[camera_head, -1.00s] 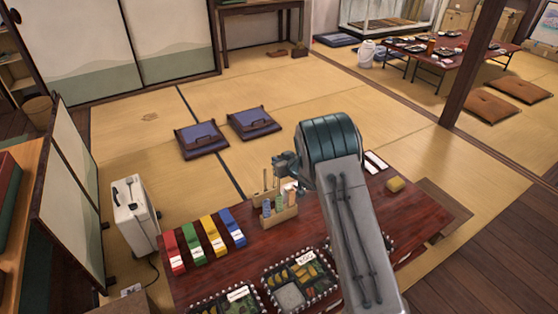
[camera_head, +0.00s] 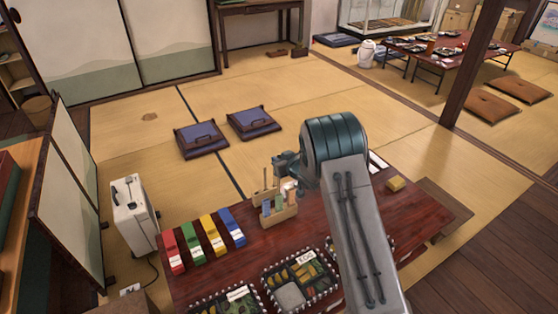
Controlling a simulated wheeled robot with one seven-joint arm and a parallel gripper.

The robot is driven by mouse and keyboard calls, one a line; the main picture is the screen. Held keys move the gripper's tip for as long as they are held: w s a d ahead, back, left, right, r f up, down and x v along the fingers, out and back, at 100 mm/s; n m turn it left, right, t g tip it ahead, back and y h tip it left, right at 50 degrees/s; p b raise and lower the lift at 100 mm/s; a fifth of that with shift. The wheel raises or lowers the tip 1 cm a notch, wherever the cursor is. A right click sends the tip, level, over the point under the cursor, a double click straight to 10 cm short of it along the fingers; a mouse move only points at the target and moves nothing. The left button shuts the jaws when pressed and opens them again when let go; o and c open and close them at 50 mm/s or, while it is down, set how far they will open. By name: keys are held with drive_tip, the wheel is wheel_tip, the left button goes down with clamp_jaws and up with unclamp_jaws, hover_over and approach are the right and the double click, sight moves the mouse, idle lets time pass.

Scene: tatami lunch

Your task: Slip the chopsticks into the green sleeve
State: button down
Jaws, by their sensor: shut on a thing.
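The green sleeve (camera_head: 192,245) lies on the dark red table, in a row between the red sleeve (camera_head: 171,252) and the yellow sleeve (camera_head: 212,235). My gripper (camera_head: 276,160) is above the wooden caddy (camera_head: 281,217), to the right of and beyond the sleeves. It points left and is small in view. It is shut on what seems to be the thin upright chopsticks (camera_head: 273,174), whose lower ends merge with the caddy's contents. I cannot tell whether they are clear of the caddy. Another thin stick (camera_head: 265,178) stands just left of them.
A blue sleeve (camera_head: 232,227) ends the row on the right. The caddy holds small bottles. Bento boxes (camera_head: 289,293) line the table's near edge. A yellow block (camera_head: 396,184) lies at the right. My arm hides part of the table. Bare table shows between sleeves and boxes.

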drive_tip(key=shift+f, duration=0.3)
idle(0.4)
drive_tip(key=shift+f+b, duration=0.4)
drive_tip(key=shift+b, duration=0.2)
drive_tip(key=shift+f+b, duration=0.3)
drive_tip(key=shift+f+b, duration=0.6)
drive_tip(key=shift+f, duration=0.15)
drive_tip(key=shift+f, duration=0.2)
drive_tip(key=shift+f+b, duration=0.8)
drive_tip(key=shift+b, duration=0.1)
idle(0.5)
drive_tip(key=shift+f+b, duration=0.7)
drive_tip(key=shift+f, duration=0.1)
drive_tip(key=shift+f, duration=0.2)
